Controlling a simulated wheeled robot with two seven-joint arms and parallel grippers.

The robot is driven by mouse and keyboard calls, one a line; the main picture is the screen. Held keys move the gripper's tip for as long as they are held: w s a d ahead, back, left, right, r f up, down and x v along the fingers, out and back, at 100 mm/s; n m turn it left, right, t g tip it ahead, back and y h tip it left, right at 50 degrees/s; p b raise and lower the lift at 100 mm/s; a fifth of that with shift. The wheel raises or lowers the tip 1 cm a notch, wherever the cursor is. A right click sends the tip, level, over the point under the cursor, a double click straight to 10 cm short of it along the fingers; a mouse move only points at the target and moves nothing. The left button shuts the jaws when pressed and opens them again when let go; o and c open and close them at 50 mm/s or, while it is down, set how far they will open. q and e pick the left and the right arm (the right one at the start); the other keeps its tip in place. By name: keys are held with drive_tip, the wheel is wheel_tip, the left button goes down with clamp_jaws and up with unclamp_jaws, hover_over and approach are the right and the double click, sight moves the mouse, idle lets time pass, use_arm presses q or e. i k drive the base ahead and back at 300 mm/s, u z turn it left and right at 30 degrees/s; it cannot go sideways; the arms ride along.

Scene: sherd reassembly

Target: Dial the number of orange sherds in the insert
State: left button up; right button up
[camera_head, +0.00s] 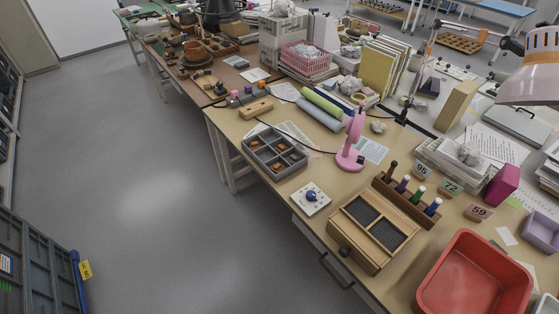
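A grey compartmented insert (247,152) lies on the tan table near its front left edge. Several small orange-brown sherds (281,168) lie in its compartments; they are too small here to tell their colours and number surely. A white square plate with a blue dial knob (311,196) lies to the right of and nearer than the insert. Any marks around the knob are too small to read. Neither of my grippers is in view.
A pink stand (353,145) is behind the dial. Open floor lies left.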

sight(311, 194)
drive_tip(key=z, duration=0.05)
drive_tip(key=k, duration=0.5)
drive_tip(key=u, duration=0.4)
drive_tip(key=i, duration=0.8)
drive_tip(key=z, duration=0.8)
drive_tip(key=i, duration=0.5)
drive_tip(key=z, duration=0.6)
